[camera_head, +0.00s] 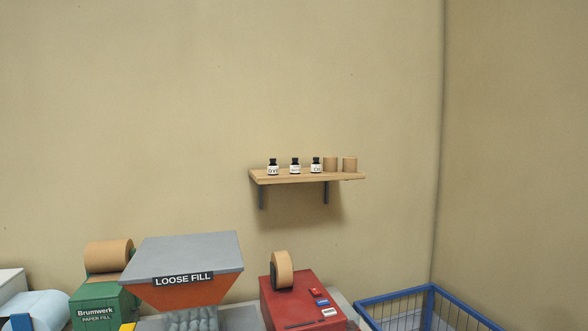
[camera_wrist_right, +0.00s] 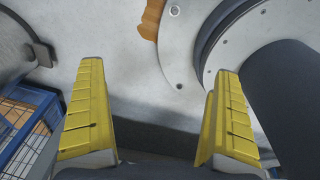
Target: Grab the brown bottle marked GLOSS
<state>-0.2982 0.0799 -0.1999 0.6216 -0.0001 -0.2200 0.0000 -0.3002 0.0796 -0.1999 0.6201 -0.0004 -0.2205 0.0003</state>
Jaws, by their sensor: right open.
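I make out no brown bottle marked GLOSS in either view. In the head view, three small dark bottles with white labels stand upright in a row on a wall shelf: a left one (camera_head: 272,167), a middle one (camera_head: 295,166) and a right one (camera_head: 316,166). Their labels are too small to read surely. My right gripper (camera_wrist_right: 158,72) shows in the right wrist view with its two yellow fingers wide apart and nothing between them. It is not in the head view. My left gripper is in neither view.
Below are a green paper-fill machine (camera_head: 100,303), a LOOSE FILL hopper (camera_head: 185,262), a red tape machine (camera_head: 297,300) and a blue wire basket (camera_head: 395,296). Part of a blue basket (camera_wrist_right: 38,118) shows left in the wrist view.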

